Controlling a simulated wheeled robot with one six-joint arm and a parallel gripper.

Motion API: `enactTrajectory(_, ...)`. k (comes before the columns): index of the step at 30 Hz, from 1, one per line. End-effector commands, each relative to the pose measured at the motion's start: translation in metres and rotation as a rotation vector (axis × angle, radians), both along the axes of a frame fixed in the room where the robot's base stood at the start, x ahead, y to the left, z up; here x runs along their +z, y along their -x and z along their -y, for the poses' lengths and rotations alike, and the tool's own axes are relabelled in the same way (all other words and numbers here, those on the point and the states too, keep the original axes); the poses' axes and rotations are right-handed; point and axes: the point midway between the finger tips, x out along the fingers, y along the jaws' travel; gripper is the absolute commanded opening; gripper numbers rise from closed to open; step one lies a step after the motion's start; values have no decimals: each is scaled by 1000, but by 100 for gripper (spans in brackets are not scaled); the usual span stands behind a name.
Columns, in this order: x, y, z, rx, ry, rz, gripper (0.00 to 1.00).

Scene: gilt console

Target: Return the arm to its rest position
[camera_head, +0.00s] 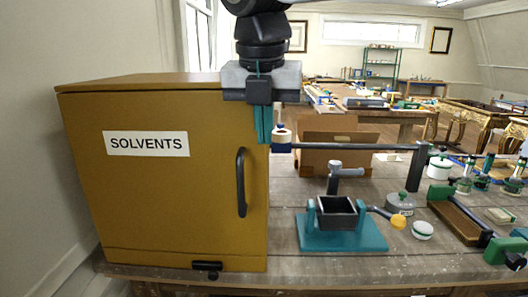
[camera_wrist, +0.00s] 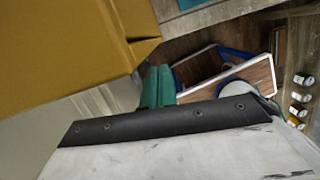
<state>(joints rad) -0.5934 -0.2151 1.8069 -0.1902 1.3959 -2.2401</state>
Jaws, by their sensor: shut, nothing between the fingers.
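My gripper (camera_head: 264,126) hangs down at the upper middle of the head view, in front of the right edge of the yellow-brown cabinet labelled SOLVENTS (camera_head: 150,205). Its teal fingers are together and hold nothing. In the wrist view the fingers (camera_wrist: 157,86) also show closed, beside the cabinet's corner (camera_wrist: 70,50). I cannot tell whether they touch the cabinet. The cabinet's door with its black handle (camera_head: 241,182) looks shut.
A teal-based device with a dark square cup (camera_head: 338,212) stands on the workbench (camera_head: 290,262) right of the cabinet. Behind it are a cardboard box (camera_head: 325,160) and a horizontal bar (camera_head: 350,146). Jars, bottles and a clamp (camera_head: 455,215) crowd the right side.

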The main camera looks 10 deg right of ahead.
Motion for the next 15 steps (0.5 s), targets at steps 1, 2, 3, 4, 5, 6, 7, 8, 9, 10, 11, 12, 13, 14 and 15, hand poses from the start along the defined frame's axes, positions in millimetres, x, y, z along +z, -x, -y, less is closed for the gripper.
enactTrajectory(1,6,1,-1,1,-2,0,0)
enactTrajectory(2,8,2,-1,1,-1,-1,0)
enactTrajectory(3,11,3,-1,-1,-1,-3,0)
enactTrajectory(4,12,4,0,-9,-2,-3,0)
enactTrajectory(5,12,5,2,-25,-5,-4,0)
enactTrajectory(6,11,6,6,-60,-14,-4,0)
enactTrajectory(7,10,8,11,-99,-23,-4,0)
enactTrajectory(8,7,11,17,-148,-34,-4,0)
enactTrajectory(9,2,14,27,-233,-54,-4,0)
enactTrajectory(10,-2,17,35,-307,-71,-2,0)
enactTrajectory(11,-7,21,44,-391,-88,-1,0)
enactTrajectory(12,-14,27,57,-514,-114,0,0)
enactTrajectory(13,-20,32,67,-614,-136,0,0)
enactTrajectory(14,-27,38,77,-718,-158,2,0)
enactTrajectory(15,-36,46,91,-862,-187,5,0)
